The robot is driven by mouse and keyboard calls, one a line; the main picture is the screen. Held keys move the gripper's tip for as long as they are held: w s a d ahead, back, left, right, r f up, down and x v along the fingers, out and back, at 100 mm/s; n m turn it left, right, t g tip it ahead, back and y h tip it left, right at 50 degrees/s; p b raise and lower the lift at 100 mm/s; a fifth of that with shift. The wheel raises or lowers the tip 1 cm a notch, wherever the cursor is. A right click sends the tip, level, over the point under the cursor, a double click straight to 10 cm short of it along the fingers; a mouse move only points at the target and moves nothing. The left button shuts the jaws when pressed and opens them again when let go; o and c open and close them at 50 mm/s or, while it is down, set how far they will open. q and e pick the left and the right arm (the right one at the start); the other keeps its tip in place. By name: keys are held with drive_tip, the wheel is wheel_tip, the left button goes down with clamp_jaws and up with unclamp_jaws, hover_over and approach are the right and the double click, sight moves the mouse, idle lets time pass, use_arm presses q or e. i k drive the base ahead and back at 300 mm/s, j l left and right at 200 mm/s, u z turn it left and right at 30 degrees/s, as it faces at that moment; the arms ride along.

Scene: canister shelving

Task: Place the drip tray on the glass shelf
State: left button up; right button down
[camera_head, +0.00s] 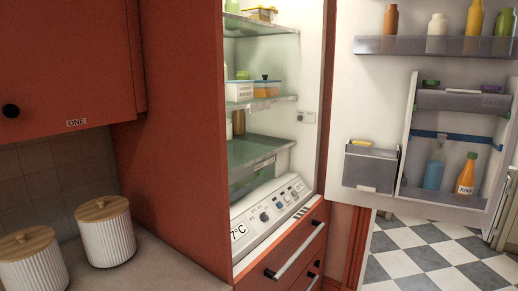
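An open fridge shows several glass shelves. The lowest glass shelf (262,148) is greenish and mostly bare, with a dark bottle at its back left. The middle glass shelf (272,102) holds food containers. The top glass shelf (262,29) holds a small yellow container. I cannot make out a drip tray for certain. Neither of my grippers is in view.
The fridge door (383,100) stands wide open at the right, its bins holding bottles. A control panel (272,208) lies below the shelves. Two ribbed canisters with wooden lids (106,235) (32,262) stand on the counter (150,268) at left.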

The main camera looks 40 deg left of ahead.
sight(251, 151)
drive_tip(key=i+u, duration=0.2)
drive_tip(key=i, duration=0.35)
drive_tip(key=i+l+u, duration=0.1)
drive_tip(key=i+u, duration=0.15)
drive_tip(key=i, duration=0.25)
drive_tip(key=i+l+u, duration=0.2)
drive_tip(key=i, duration=0.35)
drive_tip(key=i+u, duration=0.2)
drive_tip(key=u, duration=1.55)
